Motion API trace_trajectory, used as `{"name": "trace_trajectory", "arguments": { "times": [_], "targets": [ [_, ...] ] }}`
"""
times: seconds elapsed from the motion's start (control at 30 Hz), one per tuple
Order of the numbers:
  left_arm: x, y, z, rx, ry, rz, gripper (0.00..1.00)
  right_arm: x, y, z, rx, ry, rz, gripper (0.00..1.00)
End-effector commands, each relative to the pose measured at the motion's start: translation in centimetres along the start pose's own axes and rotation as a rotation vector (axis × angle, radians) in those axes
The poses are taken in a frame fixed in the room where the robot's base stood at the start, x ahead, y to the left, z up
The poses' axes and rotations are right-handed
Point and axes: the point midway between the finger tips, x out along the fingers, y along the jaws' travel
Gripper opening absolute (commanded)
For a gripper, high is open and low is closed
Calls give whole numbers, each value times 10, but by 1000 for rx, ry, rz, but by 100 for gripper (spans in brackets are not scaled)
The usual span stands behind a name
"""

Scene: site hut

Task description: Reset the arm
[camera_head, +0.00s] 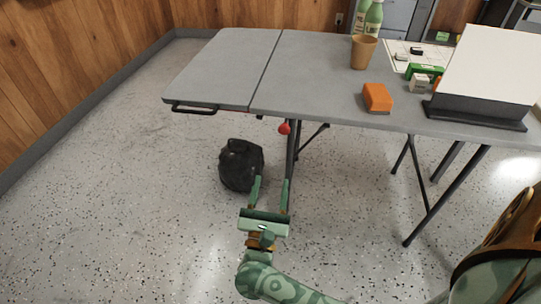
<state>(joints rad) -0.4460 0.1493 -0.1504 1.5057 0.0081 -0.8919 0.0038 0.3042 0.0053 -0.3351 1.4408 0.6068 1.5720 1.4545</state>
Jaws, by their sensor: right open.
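My right gripper (270,194) shows in the head view at the lower middle, reaching forward over the speckled floor. Its two green fingers are apart with nothing between them. In the picture it lies in front of the grey table's near edge, and its left finger overlaps the lower right side of a black bag-like lump (240,165) on the floor. The green patterned arm behind it comes in from the bottom right. My left gripper is not in view.
A grey folding table (215,70) carries a tan cup (364,52), an orange block (377,97), green bottles (373,18), small boxes and a large white-topped object (493,65). Table legs stand at the right. The floor at left is clear up to the wooden wall.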

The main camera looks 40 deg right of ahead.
Motion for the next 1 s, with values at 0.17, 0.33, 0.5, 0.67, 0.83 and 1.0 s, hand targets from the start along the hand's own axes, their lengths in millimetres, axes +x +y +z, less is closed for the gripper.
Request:
{"name": "trace_trajectory", "arguments": {
  "times": [0.17, 0.33, 0.5, 0.67, 0.83, 1.0],
  "targets": [
    [3, 3, 3, -5, -2, 6, 27, -17, 0, 0, 0, 0, 0, 49],
    [3, 3, 4, -6, -1, 7, 27, -20, 0, 0, 0, -1, 0, 49],
    [3, 3, 4, -6, -1, 7, 27, -19, 0, 0, 0, -1, 0, 49],
    [3, 3, 4, -6, -2, 7, 27, -19, 0, 0, 0, -1, 0, 49],
    [3, 3, 3, -6, -1, 6, 27, -19, 4, 0, -70, -4, 22, 49],
    [3, 3, 3, -6, -1, 6, 27, -30, 66, 9, -539, -145, 330, 49]
  ]
}}
